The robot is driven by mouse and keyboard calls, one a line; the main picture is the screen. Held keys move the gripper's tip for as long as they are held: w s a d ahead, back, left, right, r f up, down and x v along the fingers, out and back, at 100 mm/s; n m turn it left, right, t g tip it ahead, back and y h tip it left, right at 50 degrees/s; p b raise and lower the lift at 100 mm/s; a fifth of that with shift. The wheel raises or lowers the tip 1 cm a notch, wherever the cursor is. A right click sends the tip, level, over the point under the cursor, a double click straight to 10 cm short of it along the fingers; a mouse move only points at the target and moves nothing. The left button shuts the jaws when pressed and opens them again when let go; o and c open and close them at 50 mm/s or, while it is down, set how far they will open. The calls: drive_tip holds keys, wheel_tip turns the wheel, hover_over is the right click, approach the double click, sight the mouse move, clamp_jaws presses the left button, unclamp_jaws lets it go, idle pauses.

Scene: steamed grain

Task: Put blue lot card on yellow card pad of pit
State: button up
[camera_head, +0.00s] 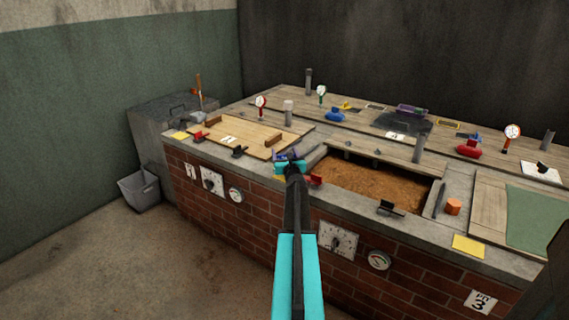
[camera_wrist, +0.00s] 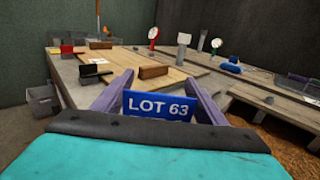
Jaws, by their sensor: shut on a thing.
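The blue lot card (camera_wrist: 159,106), marked LOT 63, stands upright between the two purple fingers of my gripper (camera_wrist: 158,100) in the wrist view. In the head view my gripper (camera_head: 289,156) is shut on it over the front ledge, left of the open pit; the card is hardly visible there. One yellow card pad (camera_head: 468,246) lies on the front ledge at right, another (camera_head: 180,135) at the left end. A bit of yellow (camera_head: 279,177) shows beside my gripper, mostly hidden by it. The open pit (camera_head: 375,182) holds brown grain.
A wooden cover (camera_head: 235,138) lies on the left pit, and a green cloth (camera_head: 537,215) on the right one. A black clip (camera_head: 390,208), an orange block (camera_head: 453,206) and a red clip (camera_head: 314,181) stand near the open pit. Gauges on posts rise around the deck.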

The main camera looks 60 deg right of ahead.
drive_tip(key=shift+f, duration=0.1)
drive_tip(key=shift+f, duration=1.85)
drive_tip(key=shift+f+b, duration=0.2)
drive_tip(key=shift+b, duration=0.3)
drive_tip(key=o, duration=1)
drive_tip(key=shift+o, duration=0.2)
drive_tip(key=shift+r+p, duration=0.25)
drive_tip(key=shift+p, duration=0.1)
drive_tip(key=b+v, duration=0.1)
drive_tip(key=v, duration=1.1)
